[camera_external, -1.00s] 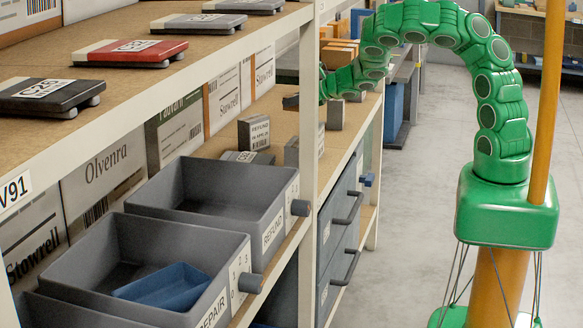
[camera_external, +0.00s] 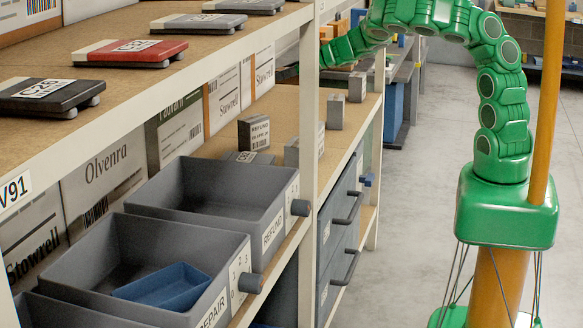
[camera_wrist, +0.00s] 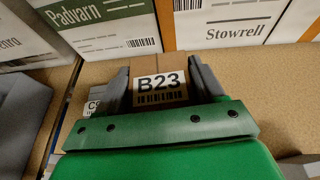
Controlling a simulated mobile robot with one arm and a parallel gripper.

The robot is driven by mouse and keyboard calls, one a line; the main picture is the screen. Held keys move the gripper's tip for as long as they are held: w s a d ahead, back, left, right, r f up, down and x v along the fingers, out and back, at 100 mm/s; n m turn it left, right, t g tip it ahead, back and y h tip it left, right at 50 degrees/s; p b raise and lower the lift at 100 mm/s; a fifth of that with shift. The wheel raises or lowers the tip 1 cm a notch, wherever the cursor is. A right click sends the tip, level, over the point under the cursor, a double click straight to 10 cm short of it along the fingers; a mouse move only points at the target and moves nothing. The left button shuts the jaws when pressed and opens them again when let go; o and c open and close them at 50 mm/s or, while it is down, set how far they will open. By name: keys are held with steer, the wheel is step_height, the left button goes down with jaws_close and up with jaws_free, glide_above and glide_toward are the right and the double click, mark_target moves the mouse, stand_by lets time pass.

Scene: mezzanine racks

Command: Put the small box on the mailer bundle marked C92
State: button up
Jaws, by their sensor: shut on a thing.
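My gripper (camera_wrist: 160,76) is shut on a small brown box (camera_wrist: 145,58) with a white label B23, its grey fingers on either side. In the external view the green arm reaches left past the rack post, and my gripper (camera_external: 287,73) is partly hidden there; the box cannot be made out. A low grey item (camera_wrist: 95,104) with a label starting "C9" lies left of the gripper in the wrist view, mostly covered by the finger. A flat labelled grey item (camera_external: 247,157) on the lower shelf may be the same bundle; its marking is too small to read surely.
An upright grey labelled block (camera_external: 254,133) stands behind the flat item; other grey blocks (camera_external: 335,112) stand to the right. Cartons (camera_external: 174,128) line the shelf's back. Grey bins (camera_external: 215,190) stand in front. The upper shelf (camera_external: 120,65) overhangs, with a post (camera_external: 309,150) between.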

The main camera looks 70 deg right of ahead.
steer(key=s+a+n+g+y, duration=0.4)
steer(key=a+n+y, duration=0.2)
steer(key=a, duration=0.6)
steer(key=s+a+n+g+y, duration=0.45)
steer(key=a+n, duration=0.25)
steer(key=a, duration=0.5)
glide_above(244, 158)
steer(key=shift+y, duration=0.45)
steer(key=shift+s+f, duration=0.15)
steer(key=shift+f, duration=3.3)
steer(key=shift+s+f, duration=0.15)
steer(key=shift+f, duration=3.25)
steer(key=shift+f, duration=0.1)
steer(key=shift+w+f+m, duration=0.3)
steer(key=shift+w+f, duration=0.05)
steer(key=shift+f+t, duration=0.25)
steer(key=shift+f, duration=1.2)
